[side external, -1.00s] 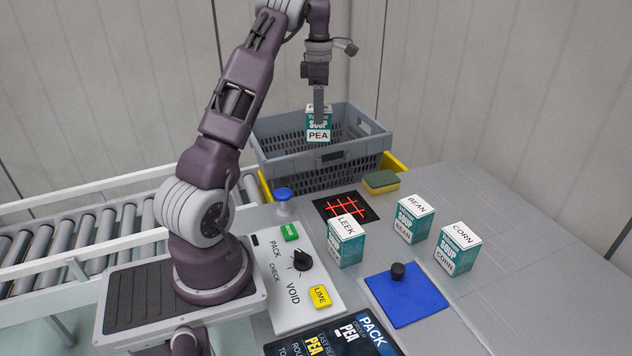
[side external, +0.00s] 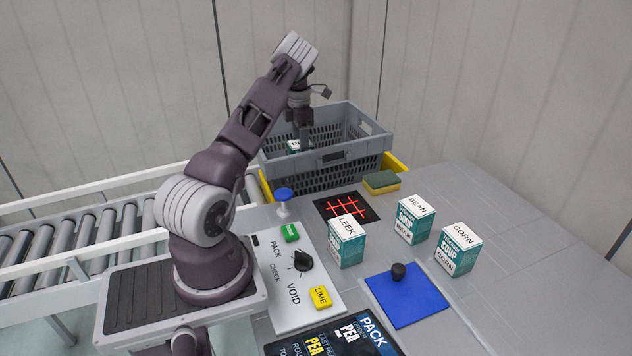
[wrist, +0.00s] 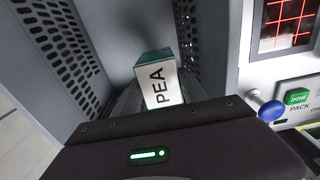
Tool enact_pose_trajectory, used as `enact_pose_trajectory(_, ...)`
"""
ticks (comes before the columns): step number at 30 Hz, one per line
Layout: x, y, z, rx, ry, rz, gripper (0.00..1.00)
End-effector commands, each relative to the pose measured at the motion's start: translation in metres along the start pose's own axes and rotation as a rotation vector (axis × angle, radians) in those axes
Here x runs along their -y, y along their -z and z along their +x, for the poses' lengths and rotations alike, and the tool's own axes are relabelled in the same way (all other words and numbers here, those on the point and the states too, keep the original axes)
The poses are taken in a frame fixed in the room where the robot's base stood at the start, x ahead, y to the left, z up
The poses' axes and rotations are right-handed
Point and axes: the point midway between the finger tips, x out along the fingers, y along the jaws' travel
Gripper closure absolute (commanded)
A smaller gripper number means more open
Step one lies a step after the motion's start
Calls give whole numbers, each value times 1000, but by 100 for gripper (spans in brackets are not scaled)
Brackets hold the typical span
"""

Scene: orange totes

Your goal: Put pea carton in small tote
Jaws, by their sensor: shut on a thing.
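The pea carton (wrist: 158,82) is a teal and white box with "PEA" on its white face. In the side external view only a small part of the carton (side external: 294,146) shows, low inside the grey tote (side external: 335,157). My gripper (side external: 303,145) reaches down into that tote and is shut on the carton; its fingertips are mostly hidden by the tote's wall. In the wrist view the carton stands out beyond my gripper's dark housing, with the tote's slotted walls (wrist: 62,45) around it. Whether the carton touches the tote floor cannot be told.
Leek (side external: 347,243), bean (side external: 414,220) and corn (side external: 458,250) cartons stand on the table. A sponge (side external: 381,182), a blue button (side external: 284,196), a red-grid scanner plate (side external: 345,207) and a blue pad (side external: 408,300) lie nearby.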

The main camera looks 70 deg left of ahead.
Motion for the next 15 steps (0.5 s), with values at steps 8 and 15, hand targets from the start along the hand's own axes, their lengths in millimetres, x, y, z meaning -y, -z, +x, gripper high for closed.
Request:
enact_pose_trajectory(8,0,0,61,-1,0,1,100)
enact_pose_trajectory(15,0,0,97,-1,0,1,100)
